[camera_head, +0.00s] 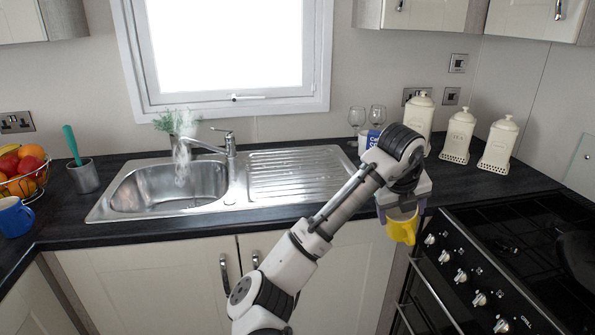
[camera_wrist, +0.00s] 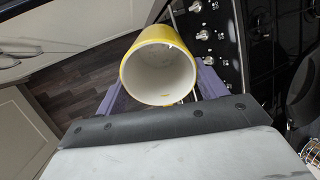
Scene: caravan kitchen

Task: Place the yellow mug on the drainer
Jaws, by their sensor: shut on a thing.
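The yellow mug (camera_head: 402,228) is held by my gripper (camera_head: 400,214) in front of the counter edge, beside the cooker. In the wrist view the mug (camera_wrist: 130,68) shows its white inside, which looks empty, between the two purple fingers of my gripper (camera_wrist: 160,85). The gripper is shut on the mug. The drainer (camera_head: 297,172) is the ribbed steel part to the right of the sink bowl, up and left of the mug in the head view. Nothing stands on the drainer.
The tap (camera_head: 228,145) rises behind the sink bowl (camera_head: 170,188). Two wine glasses (camera_head: 376,116) and a blue-and-white container (camera_head: 366,140) stand right of the drainer. Cream canisters (camera_head: 458,135) stand further right. The black cooker (camera_head: 500,260) is right of my gripper.

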